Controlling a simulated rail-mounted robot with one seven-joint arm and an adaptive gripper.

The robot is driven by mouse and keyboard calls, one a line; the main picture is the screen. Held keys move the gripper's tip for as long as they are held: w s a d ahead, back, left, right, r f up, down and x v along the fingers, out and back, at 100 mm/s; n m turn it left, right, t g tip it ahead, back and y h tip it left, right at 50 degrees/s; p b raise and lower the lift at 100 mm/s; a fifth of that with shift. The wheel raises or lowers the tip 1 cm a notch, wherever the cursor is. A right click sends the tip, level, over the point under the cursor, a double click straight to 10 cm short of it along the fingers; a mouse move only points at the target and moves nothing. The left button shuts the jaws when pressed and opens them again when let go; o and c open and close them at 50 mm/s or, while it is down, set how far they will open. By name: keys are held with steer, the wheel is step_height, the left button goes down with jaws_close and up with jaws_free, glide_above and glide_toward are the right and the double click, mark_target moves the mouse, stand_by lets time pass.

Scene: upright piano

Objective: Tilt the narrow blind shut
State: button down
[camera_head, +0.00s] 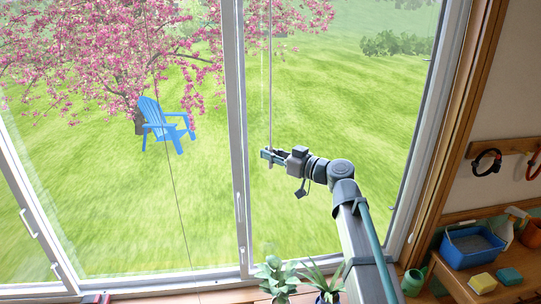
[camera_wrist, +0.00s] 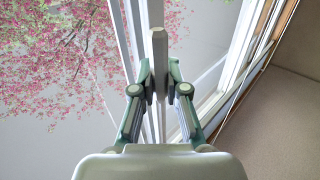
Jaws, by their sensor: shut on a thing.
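A thin grey wand (camera_head: 270,80) hangs down in front of the right-hand window pane in the head view. My gripper (camera_head: 268,157) is at its lower part, in front of the glass. In the wrist view the wand (camera_wrist: 159,48) stands upright between the two green-and-grey fingers of my gripper (camera_wrist: 160,88), which are closed on it. No blind slats show in either view, so I cannot tell their angle.
The white window frame post (camera_head: 236,130) is just left of my gripper. Potted plants (camera_head: 277,277) stand on the sill below. A blue bin (camera_head: 472,248) and sponges (camera_head: 482,283) are on the bench at right. A thin cord (camera_head: 171,170) hangs at left.

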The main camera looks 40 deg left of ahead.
steer(key=shift+w+a+f+n+g+b, duration=0.15)
steer(key=shift+f+n+g+b, duration=0.2)
steer(key=shift+b, duration=0.75)
steer(key=n+g+b, duration=0.1)
steer(key=b, duration=0.1)
steer(key=shift+g+b, duration=0.3)
steer(key=shift+g, duration=0.05)
steer(key=shift+r+n+g+b, duration=0.15)
steer(key=shift+n+g+b, duration=0.35)
steer(key=shift+b, duration=0.55)
steer(key=shift+r+g+h+b, duration=0.2)
steer(key=shift+g+h+b, duration=0.15)
steer(key=shift+g, duration=0.25)
steer(key=c, duration=1.2)
jaws_free()
steer(key=shift+d, duration=0.2)
